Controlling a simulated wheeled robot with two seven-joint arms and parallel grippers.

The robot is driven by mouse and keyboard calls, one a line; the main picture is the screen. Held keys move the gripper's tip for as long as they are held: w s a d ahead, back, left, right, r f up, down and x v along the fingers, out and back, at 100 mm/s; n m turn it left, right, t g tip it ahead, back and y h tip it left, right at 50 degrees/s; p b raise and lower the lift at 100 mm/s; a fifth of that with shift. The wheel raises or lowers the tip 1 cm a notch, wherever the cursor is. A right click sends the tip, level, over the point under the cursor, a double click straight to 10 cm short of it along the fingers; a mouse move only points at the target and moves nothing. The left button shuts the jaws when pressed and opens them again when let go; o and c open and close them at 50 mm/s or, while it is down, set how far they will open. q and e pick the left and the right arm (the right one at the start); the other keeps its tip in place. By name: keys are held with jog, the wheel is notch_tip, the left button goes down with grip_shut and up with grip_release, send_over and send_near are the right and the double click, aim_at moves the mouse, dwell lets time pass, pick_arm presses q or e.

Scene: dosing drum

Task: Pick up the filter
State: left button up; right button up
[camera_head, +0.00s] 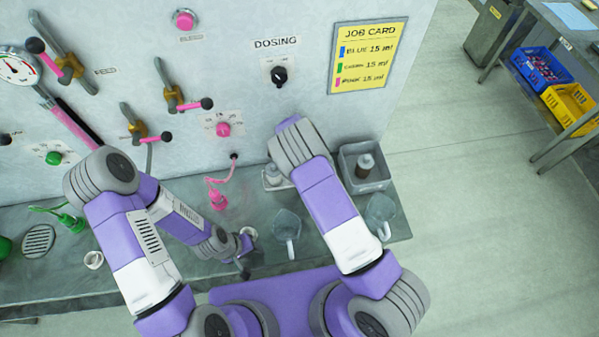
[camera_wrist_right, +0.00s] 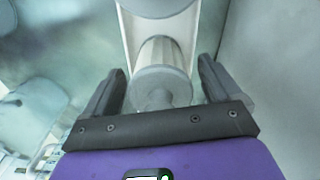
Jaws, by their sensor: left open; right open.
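The filter (camera_wrist_right: 161,72), a pale ribbed cylinder with a grey end cap and a small knob, shows in the right wrist view, in a white holder (camera_wrist_right: 127,30). My right gripper (camera_wrist_right: 158,88) is open, with one finger on each side of the filter's capped end; I cannot tell whether they touch it. In the head view a pale capped piece, apparently the filter (camera_head: 272,174), shows partly beside my right arm, which hides the right gripper. My left gripper (camera_head: 244,263) is open and empty, low over the counter.
Two clear jugs (camera_head: 287,226) (camera_head: 380,211) stand near my right arm. A white cup (camera_head: 93,260) and a drain (camera_head: 38,241) are at left. The panel wall (camera_head: 230,70) with valve handles rises behind the counter.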

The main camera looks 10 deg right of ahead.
jog(key=shift+c, duration=0.8)
jog(key=c, duration=1)
jog(key=shift+r, duration=0.1)
notch_tip(320, 180, up, 10)
jog(key=shift+f+b, duration=0.1)
jog(key=shift+b, duration=0.25)
